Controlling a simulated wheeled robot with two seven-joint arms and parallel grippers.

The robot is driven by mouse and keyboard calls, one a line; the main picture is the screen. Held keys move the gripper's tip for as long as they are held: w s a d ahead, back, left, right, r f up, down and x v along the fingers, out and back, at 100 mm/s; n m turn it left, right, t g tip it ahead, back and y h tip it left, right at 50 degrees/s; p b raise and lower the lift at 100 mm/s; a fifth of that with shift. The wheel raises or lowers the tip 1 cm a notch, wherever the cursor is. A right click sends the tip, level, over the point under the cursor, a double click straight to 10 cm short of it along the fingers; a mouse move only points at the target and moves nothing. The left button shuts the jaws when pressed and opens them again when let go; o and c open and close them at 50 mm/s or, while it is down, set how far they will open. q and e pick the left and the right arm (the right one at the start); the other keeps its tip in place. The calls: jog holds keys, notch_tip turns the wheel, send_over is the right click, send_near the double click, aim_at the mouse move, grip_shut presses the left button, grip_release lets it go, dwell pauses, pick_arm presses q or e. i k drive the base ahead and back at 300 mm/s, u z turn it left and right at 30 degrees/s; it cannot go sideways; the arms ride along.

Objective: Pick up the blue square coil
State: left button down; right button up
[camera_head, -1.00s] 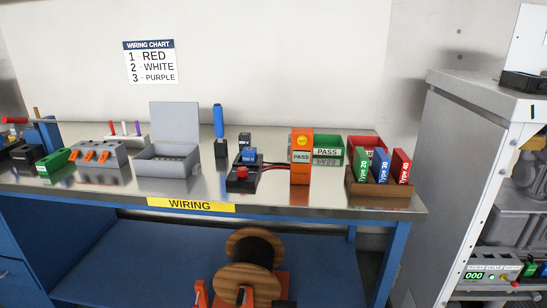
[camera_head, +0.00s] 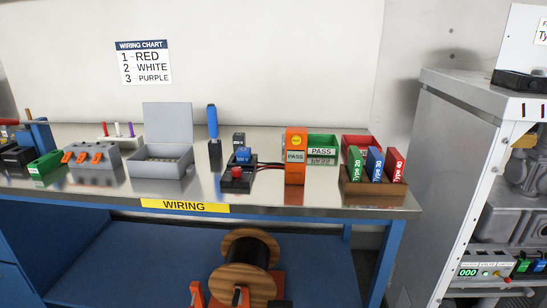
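A small blue block (camera_head: 244,155) sits on a black fixture (camera_head: 238,182) with a red button, near the middle of the workbench; it may be the blue square coil, but it is too small to be sure. Neither of my grippers shows in the head view.
The metal workbench (camera_head: 110,190) carries a grey open box (camera_head: 160,160), a blue-handled tool (camera_head: 213,122), a green PASS bin (camera_head: 321,142) and a brown tray (camera_head: 374,187) of Type cards. A cable spool (camera_head: 238,260) stands below. A grey cabinet (camera_head: 440,150) is at the right.

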aim_at(244, 155)
jog(key=u, duration=0.45)
jog(key=k, duration=0.55)
jog(key=u, duration=1.15)
jog(key=i, duration=1.15)
jog(key=z, duration=0.65)
jog(key=i, duration=0.65)
jog(key=z, duration=0.5)
